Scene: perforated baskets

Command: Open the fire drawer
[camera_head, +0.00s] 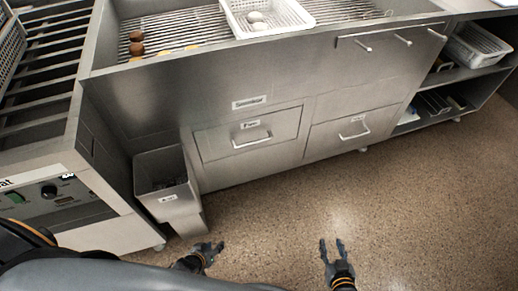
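Two steel drawers sit low in the front of the steel counter, and both look closed. The left drawer (225,142) has a bar handle (252,140) and a small label (250,124) too blurred to read surely. The right drawer (330,135) also has a bar handle (354,134) and a small unreadable label (357,118). I cannot tell for certain which one is the fire drawer. My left gripper (213,249) is open and empty, low in front of the counter. My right gripper (332,246) is open and empty, apart from both drawers.
A steel bin (165,192) stands left of the drawers, beside a control panel unit (62,205). A white perforated basket (268,22) and several round items rest on the counter top. Open shelves (440,103) are at the right. The speckled floor (420,210) is clear.

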